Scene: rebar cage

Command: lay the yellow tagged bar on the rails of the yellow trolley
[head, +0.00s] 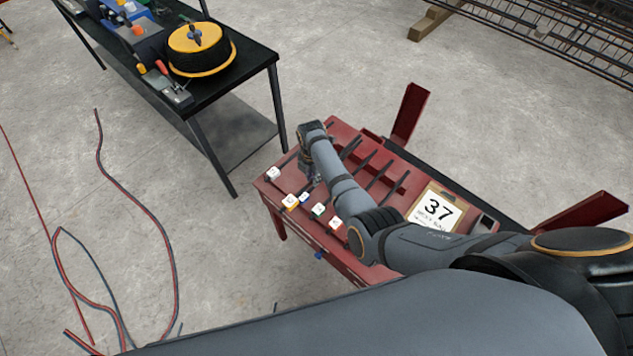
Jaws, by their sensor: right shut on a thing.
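My right arm reaches in from the right over a red rack (345,258) that carries several dark bars with coloured tags at their near-left ends. My right gripper (308,176) points down among the bars and is shut on one. The yellow tag (290,203) lies just below-left of the gripper, in line with it, so the held bar appears to be the yellow tagged bar. The jaws and the bar's middle are mostly hidden by my wrist. Other tags, one white (273,173) and one green (319,210), sit at either side. The yellow trolley and my left gripper are not in view.
A black table (262,68) with a yellow-and-black reel (201,50) stands at upper left. Red uprights (410,115) rise behind the rack. Red-and-dark cables (150,205) cross the floor at left. A rebar cage (560,35) is upper right.

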